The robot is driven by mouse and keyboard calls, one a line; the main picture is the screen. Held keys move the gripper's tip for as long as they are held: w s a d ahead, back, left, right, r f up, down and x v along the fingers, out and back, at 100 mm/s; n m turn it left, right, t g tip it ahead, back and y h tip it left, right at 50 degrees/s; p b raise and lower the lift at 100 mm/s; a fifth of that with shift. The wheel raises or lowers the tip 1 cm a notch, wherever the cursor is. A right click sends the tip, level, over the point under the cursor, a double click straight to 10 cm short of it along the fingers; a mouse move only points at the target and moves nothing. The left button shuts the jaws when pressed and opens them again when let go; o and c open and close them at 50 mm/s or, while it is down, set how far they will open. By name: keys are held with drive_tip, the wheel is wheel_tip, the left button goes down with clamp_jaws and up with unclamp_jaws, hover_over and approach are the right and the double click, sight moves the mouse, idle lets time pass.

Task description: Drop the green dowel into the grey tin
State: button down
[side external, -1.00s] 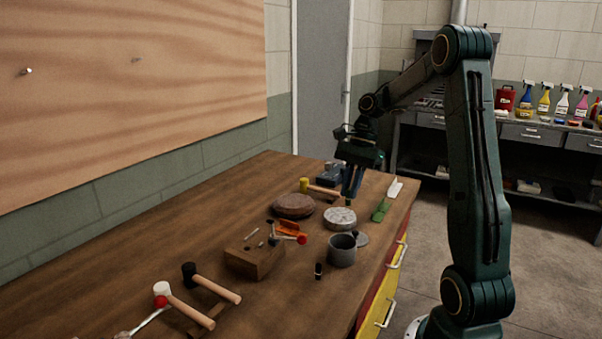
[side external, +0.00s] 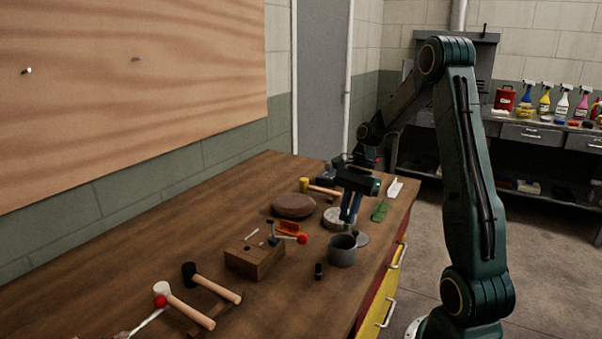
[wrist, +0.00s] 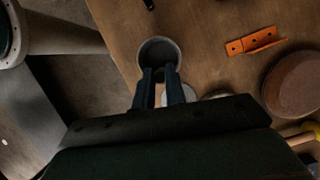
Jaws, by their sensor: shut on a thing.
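The grey tin (side external: 342,256) stands upright and open-topped near the bench's right edge. In the wrist view, its round mouth (wrist: 158,44) lies just ahead of my fingertips, which overlap its near rim. My gripper (side external: 349,222) points down, above and just behind the tin in the side view. Its blue fingers (wrist: 160,72) are shut on the green dowel (wrist: 159,77), which shows only as a small dark piece between the tips. The dowel's lower end is hard to make out in the side view.
A brown round block (side external: 294,205), an orange hinge (wrist: 256,42) and a wooden block (side external: 254,261) are to the left. A small black cylinder (side external: 318,271) stands in front.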

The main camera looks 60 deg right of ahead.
sight(347, 228)
drive_tip(key=shift+f, duration=2)
drive_tip(key=c, duration=1.4)
unclamp_jaws()
drive_tip(key=shift+o, duration=0.2)
drive_tip(key=shift+r, duration=0.1)
drive_tip(key=v, duration=1.3)
drive_tip(key=shift+r, duration=0.3)
